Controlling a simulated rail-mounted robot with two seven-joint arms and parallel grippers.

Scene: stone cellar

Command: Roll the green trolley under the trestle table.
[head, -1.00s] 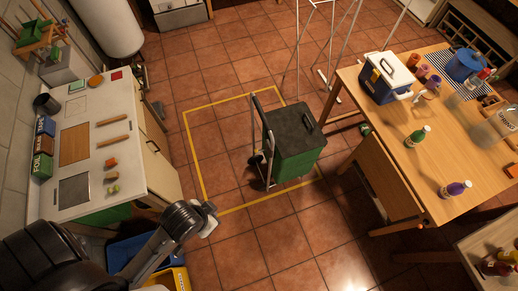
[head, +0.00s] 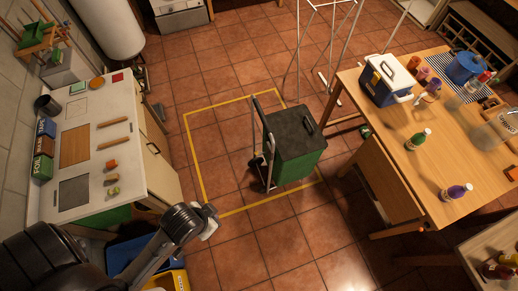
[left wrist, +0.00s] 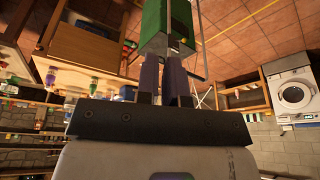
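The green trolley (head: 296,163) stands upright on the tiled floor, with a dark lid and a tall grey handle frame on its left side. The wooden table (head: 455,212) is to its right, with floor between them. My left gripper (head: 210,224) is at lower left, apart from the trolley. In the left wrist view my two fingers (left wrist: 162,70) are close together, and whether they are shut is unclear. A green box that looks like the trolley (left wrist: 153,24) shows beyond them. My right gripper is in neither view.
Yellow floor tape (head: 200,175) outlines a rectangle around the trolley. A white-topped counter (head: 110,90) is at left, with blue and yellow bins (head: 170,279) below. A white rack (head: 325,40) stands behind. A cooler box (head: 386,82) and bottles are on the table. Front floor is clear.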

